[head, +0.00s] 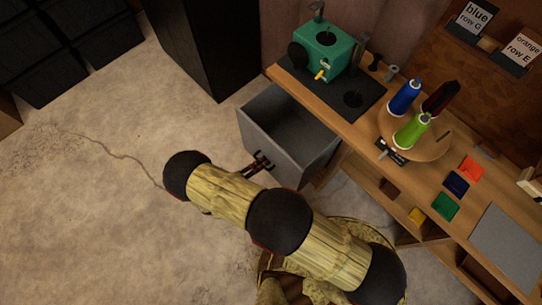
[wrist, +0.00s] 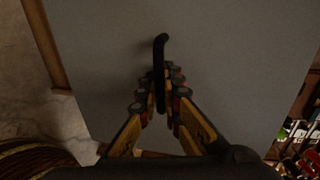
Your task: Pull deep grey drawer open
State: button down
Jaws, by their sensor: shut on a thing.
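The deep grey drawer (head: 308,148) stands pulled out from under the wooden bench in the head view, its empty-looking inside open to above. Its grey front fills much of the wrist view (wrist: 230,60). A dark bar handle (wrist: 160,48) sticks out of that front. My gripper (wrist: 160,98) is shut on the handle, with its fingers on either side of it. In the head view my gripper (head: 262,163) is at the drawer front, and my arm hides part of the area to the right below it.
A dark cabinet (head: 205,45) stands behind. The concrete floor (head: 90,200) to the left is clear.

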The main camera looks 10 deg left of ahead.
jog(key=shift+s+a+f, duration=0.1)
jog(key=shift+s+a, duration=0.2)
jog(key=shift+s, duration=0.15)
jog(key=c, duration=2.2)
grip_release()
jog(key=shift+c, duration=0.2)
jog(key=v, duration=0.7)
jog(key=shift+s+a, duration=0.15)
jog(key=shift+a, duration=0.05)
